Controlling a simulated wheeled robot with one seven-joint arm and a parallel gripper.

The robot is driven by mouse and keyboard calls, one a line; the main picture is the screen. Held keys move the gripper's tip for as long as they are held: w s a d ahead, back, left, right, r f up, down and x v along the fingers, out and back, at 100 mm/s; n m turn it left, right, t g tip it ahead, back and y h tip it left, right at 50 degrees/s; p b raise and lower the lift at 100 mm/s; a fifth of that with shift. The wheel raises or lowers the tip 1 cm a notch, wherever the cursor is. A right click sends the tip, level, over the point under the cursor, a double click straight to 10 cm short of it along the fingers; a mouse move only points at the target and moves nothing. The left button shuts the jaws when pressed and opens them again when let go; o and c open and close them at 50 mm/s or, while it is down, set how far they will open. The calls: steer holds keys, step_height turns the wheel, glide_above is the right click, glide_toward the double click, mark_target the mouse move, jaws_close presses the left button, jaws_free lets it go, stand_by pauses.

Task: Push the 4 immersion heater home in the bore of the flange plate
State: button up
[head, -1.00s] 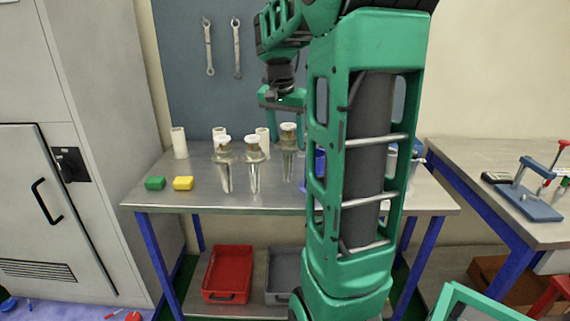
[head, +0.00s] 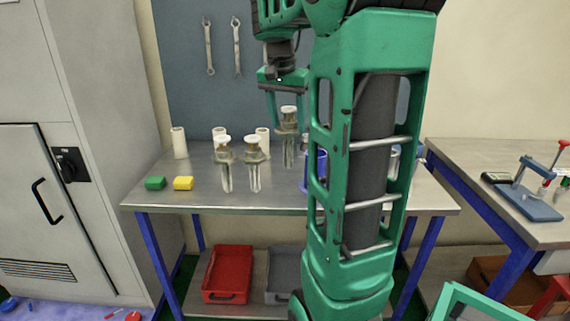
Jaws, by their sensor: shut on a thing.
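My gripper (head: 287,122) is shut on one immersion heater (head: 289,148), which has a pale cap, a brass-coloured collar and thin prongs pointing down. It is upright, over the right part of the steel bench (head: 200,198), and its prongs look clear of the bench top. Two similar heaters, a left one (head: 225,170) and a right one (head: 254,172), stand upright to its left. No number can be read on any of them. I cannot make out the flange plate or its bore; my arm covers the right part of the bench.
Pale tubes (head: 179,143) stand at the back of the bench. A blue container (head: 317,166) is partly hidden by my arm. A red bin (head: 228,270) is below.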

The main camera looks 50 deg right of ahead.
steer(key=shift+w+d+v, duration=0.1)
steer(key=shift+d+v, duration=0.15)
steer(key=shift+v, duration=0.8)
steer(key=shift+w+d+v, duration=0.1)
steer(key=shift+d+v, duration=0.15)
steer(key=shift+v, duration=0.85)
steer(key=shift+d+v, duration=0.2)
steer(key=shift+v, duration=0.85)
steer(key=shift+r, duration=0.2)
